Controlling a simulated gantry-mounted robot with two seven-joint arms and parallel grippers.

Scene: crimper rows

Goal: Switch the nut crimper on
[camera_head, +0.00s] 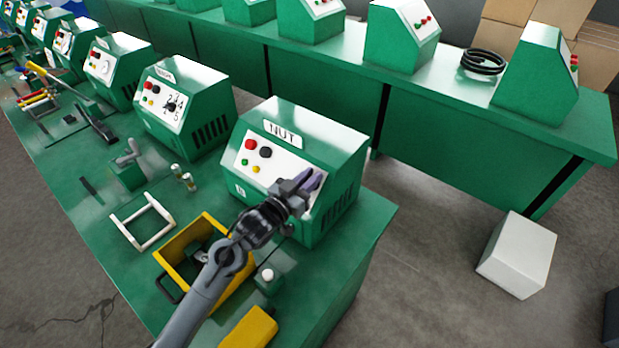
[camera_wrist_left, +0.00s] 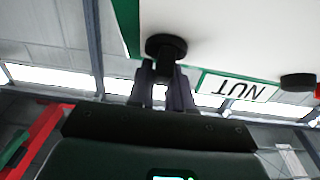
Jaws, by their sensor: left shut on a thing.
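The green nut crimper (camera_head: 335,148) stands at the near right end of the green bench, its label reading NUT. Its white front panel (camera_head: 285,168) carries a red button (camera_head: 250,144), a black button (camera_head: 265,153), and small green and yellow ones. My left gripper (camera_head: 314,182) is at the right part of this panel and covers what lies behind it. In the left wrist view its fingers (camera_wrist_left: 164,78) are shut on a round black knob (camera_wrist_left: 167,46) on the white panel, beside the upside-down NUT label (camera_wrist_left: 236,87). My right gripper is not in view.
A similar crimper (camera_head: 185,100) with a numbered dial stands to the left, with several more beyond. A yellow bin (camera_head: 207,222), a white frame (camera_head: 143,222) and a yellow block (camera_head: 250,328) are on the bench in front. A white box (camera_head: 517,254) is on the floor to the right.

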